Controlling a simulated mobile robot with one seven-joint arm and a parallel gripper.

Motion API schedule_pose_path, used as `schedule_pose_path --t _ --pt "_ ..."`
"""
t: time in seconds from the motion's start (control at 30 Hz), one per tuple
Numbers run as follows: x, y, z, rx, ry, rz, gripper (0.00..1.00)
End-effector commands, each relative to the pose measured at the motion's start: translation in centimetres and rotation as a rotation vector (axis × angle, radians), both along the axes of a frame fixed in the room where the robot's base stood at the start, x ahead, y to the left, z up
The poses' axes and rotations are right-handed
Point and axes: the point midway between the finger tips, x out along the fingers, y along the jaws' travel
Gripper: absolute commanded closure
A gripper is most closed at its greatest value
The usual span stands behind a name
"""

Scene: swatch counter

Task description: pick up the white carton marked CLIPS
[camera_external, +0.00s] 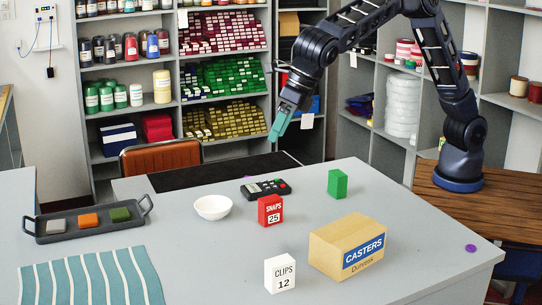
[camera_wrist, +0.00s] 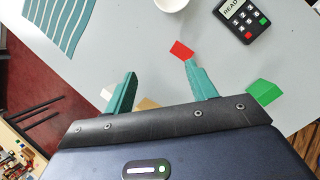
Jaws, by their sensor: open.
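The white carton marked CLIPS 12 (camera_external: 280,275) stands upright at the front of the grey counter. In the wrist view a small white patch of it (camera_wrist: 106,92) shows beside my left finger, which hides the rest. My gripper (camera_external: 277,130) is high above the back of the counter, well away from the carton. Its teal fingers are apart with nothing between them, and the gripper also shows in the wrist view (camera_wrist: 160,68).
A CASTERS box (camera_external: 328,254) stands right of the white carton. A red SNAPS carton (camera_external: 270,204), green carton (camera_external: 337,184), white bowl (camera_external: 212,208) and black keypad (camera_external: 264,190) are behind. A tray (camera_external: 92,231) and striped cloth (camera_external: 92,278) lie left. Counter left of the carton is clear.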

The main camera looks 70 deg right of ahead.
Motion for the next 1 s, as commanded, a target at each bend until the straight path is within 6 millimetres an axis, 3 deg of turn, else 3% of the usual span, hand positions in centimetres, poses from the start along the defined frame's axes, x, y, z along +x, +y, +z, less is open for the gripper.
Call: schedule_pose_path --t 0.03,0.3,0.5,0.7,1.0 --pt "-0.9 2.5 -1.2 -0.015 -0.002 0.073 0.44" --pt "-5.8 13.4 -6.7 -0.086 -0.037 0.449 0.44" --pt "-9.2 19.0 -10.3 -0.122 -0.065 0.661 0.44" --pt "-10.8 21.3 -11.9 -0.137 -0.079 0.752 0.44" --pt "-10.1 22.2 -14.6 -0.14 -0.08 0.758 0.44"
